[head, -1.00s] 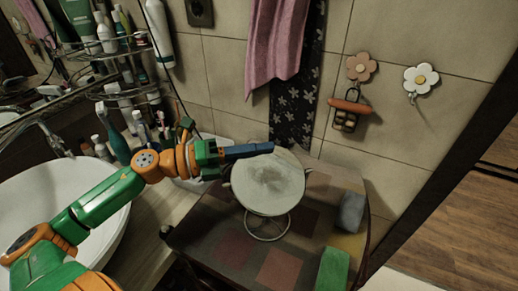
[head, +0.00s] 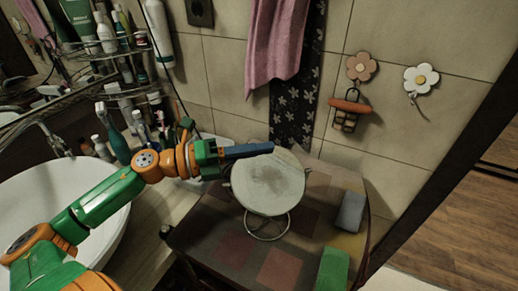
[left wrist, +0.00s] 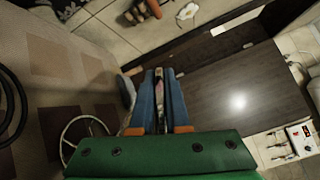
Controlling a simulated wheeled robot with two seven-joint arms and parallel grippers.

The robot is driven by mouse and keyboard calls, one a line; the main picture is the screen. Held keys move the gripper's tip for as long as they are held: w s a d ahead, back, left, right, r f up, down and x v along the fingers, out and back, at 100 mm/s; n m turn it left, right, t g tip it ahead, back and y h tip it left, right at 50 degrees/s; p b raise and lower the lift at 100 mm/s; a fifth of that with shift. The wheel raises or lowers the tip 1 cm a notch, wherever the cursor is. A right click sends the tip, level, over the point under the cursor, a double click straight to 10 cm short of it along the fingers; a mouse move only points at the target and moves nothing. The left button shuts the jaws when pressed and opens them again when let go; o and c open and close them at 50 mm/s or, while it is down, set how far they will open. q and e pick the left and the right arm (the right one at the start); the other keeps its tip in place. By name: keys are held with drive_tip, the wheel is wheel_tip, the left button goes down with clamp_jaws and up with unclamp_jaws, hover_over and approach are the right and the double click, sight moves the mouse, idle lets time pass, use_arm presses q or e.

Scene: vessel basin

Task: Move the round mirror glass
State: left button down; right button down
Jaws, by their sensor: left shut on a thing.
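The round mirror glass (head: 268,187) shows pale and face-on in the head view, above a wire ring base (head: 267,226) on the patchwork-topped table. My left gripper (head: 272,149) reaches in from the left, its blue fingers shut on the glass at its top edge. In the left wrist view, my left gripper (left wrist: 158,75) has its two blue fingers almost together, with a thin edge between them. The wire ring base also shows in the left wrist view (left wrist: 68,130). My right gripper is not in view.
A green block (head: 332,270) and a grey block (head: 350,211) lie on the table (head: 195,240) at the right. A white sink (head: 40,200) is at the left. Toiletries fill the shelf behind it. A pink towel (head: 275,45) hangs behind the mirror.

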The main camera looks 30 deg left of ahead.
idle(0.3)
use_arm(q)
drive_tip(key=shift+s+r+m, duration=0.1)
drive_tip(key=shift+r+m, duration=0.15)
drive_tip(key=shift+m, duration=0.25)
drive_tip(key=c, duration=0.9)
unclamp_jaws()
drive_tip(key=b+v, duration=0.1)
drive_tip(key=v, duration=0.6)
